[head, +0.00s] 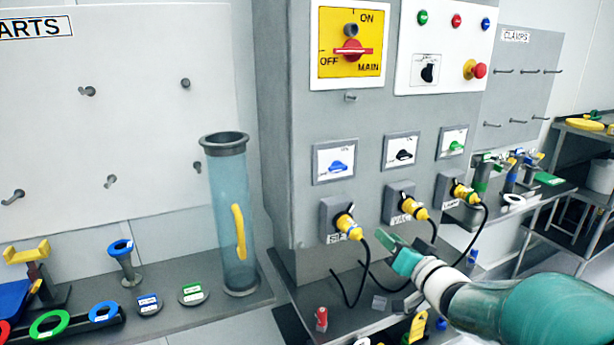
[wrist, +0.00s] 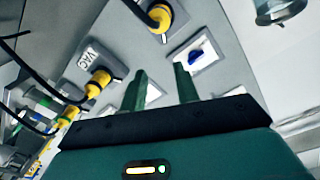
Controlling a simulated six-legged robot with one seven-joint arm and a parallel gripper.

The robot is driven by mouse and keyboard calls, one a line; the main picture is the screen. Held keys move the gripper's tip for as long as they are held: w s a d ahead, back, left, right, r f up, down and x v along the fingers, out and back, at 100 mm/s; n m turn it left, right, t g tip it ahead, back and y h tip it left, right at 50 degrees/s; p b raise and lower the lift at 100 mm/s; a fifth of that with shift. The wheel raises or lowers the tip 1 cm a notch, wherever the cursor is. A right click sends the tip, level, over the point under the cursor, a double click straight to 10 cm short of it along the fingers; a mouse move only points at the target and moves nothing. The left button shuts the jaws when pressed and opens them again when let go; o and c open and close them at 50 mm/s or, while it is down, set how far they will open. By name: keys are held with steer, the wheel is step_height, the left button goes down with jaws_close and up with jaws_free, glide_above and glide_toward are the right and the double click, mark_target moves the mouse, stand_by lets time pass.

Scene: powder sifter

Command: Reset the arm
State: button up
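My gripper (head: 390,242) is in front of the grey control cabinet (head: 275,120), just below the row of yellow plugs. In the wrist view its two green fingers (wrist: 161,84) stand apart with nothing between them. The left yellow plug (head: 348,228), middle yellow plug (head: 412,207) and right yellow plug (head: 463,192) sit in the cabinet's sockets with black cables hanging down. The wrist view shows the VAC plug (wrist: 98,82) and another yellow plug (wrist: 160,15) beyond the fingers, apart from them.
A clear blue tube (head: 232,200) with a yellow piece stands left of the cabinet. Coloured rings, including a green ring (head: 50,325), lie on the left shelf. A red object (head: 321,319) and black cables are low near my arm. Clamps (head: 512,170) stand at right.

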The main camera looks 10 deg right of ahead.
steer(key=s+a+f+n+g+h, duration=0.1)
steer(key=s+a+g, duration=0.2)
steer(key=s, duration=0.5)
steer(key=s+a+f+g+h, duration=0.1)
steer(key=s+g, duration=0.3)
steer(key=s, duration=0.4)
steer(key=s+a+f+n+g+h, duration=0.1)
steer(key=s+a+f+g+h, duration=0.1)
steer(key=s, duration=0.6)
steer(key=a+g+h, duration=0.1)
steer(key=a+g, duration=0.1)
steer(key=shift+s+a+n+g, duration=0.3)
steer(key=shift+s+a, duration=0.05)
